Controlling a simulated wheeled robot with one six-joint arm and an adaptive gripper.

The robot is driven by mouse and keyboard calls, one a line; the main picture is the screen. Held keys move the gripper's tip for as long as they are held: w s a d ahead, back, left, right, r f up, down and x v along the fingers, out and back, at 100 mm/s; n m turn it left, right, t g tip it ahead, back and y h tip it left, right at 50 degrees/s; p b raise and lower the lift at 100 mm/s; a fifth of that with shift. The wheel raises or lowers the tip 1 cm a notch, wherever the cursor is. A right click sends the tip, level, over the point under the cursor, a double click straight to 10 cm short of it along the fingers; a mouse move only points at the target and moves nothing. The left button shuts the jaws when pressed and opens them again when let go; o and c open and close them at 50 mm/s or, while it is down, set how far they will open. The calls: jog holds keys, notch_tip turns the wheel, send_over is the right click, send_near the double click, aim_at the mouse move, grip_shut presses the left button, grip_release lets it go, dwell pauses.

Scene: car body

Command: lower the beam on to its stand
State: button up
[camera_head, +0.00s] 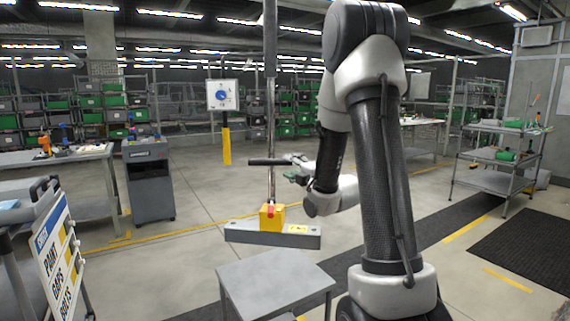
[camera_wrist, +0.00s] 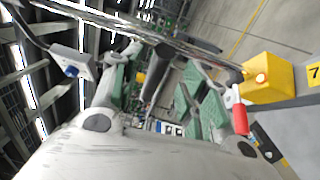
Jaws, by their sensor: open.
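The beam (camera_head: 250,236) is a long grey bar with a yellow block (camera_head: 270,217) on its middle. It hangs level from an upright metal pole (camera_head: 271,100). A red lever (camera_head: 271,211) sits on the block; in the wrist view the lever (camera_wrist: 240,115) is at the right, beside the block (camera_wrist: 268,78). A dark crossbar handle (camera_head: 266,161) juts from the pole. My gripper (camera_head: 295,169) is open beside the handle; its green-padded fingers spread around a dark bar in the wrist view (camera_wrist: 157,88). The grey stand (camera_head: 275,288) is in front, below the beam; the height gap is unclear.
A dark cabinet (camera_head: 149,182) and workbench (camera_head: 60,157) stand at left. A sign (camera_head: 57,258) and cart are at the near left. A shelf trolley (camera_head: 495,157) stands at right. Floor behind the beam is clear.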

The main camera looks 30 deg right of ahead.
aim_at(287, 163)
jog(key=w, duration=0.5)
jog(key=shift+w+a+r, duration=0.1)
jog(key=shift+w+r, duration=0.05)
jog(key=shift+w, duration=0.05)
grip_shut()
